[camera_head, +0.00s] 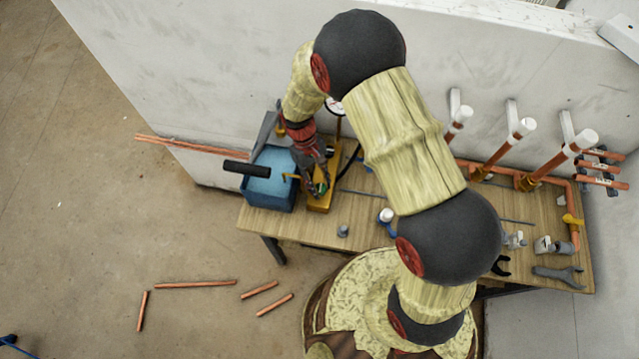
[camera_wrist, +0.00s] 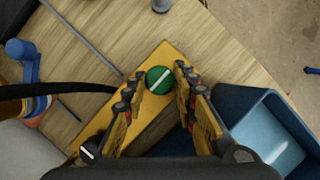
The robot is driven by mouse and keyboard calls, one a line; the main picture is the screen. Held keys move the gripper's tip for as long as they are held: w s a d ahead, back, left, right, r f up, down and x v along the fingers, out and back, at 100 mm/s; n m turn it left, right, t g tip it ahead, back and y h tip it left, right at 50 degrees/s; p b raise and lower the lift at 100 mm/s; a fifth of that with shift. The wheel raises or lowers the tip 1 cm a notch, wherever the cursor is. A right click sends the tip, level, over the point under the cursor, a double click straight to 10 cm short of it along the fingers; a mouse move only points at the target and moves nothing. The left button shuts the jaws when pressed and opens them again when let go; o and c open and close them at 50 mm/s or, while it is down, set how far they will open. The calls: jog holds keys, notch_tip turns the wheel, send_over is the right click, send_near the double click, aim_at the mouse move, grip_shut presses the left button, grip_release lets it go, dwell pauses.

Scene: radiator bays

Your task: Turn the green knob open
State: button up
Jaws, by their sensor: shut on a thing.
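The green knob (camera_wrist: 159,80) is round, with a white line slanting from lower left to upper right in the wrist view. It sits on the top of a yellow box (camera_wrist: 172,55) near one end. My gripper (camera_wrist: 158,77) reaches over the box, with one finger on each side of the knob, shut on it. In the head view my gripper (camera_head: 319,184) points down at the yellow box (camera_head: 319,204), and only a bit of the green knob (camera_head: 322,187) shows beside the fingers.
A blue bin (camera_head: 266,196) stands on the workbench (camera_head: 290,223) beside the yellow box. In the wrist view a black knob (camera_wrist: 91,150) and a black hose (camera_wrist: 60,88) lie left of it. Copper pipes (camera_head: 496,155) stand at the bench's right, before a white wall.

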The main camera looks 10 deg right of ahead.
dwell(0.3)
jog(key=o, duration=1.1)
jog(key=shift+o, duration=0.2)
jog(key=v, duration=1.2)
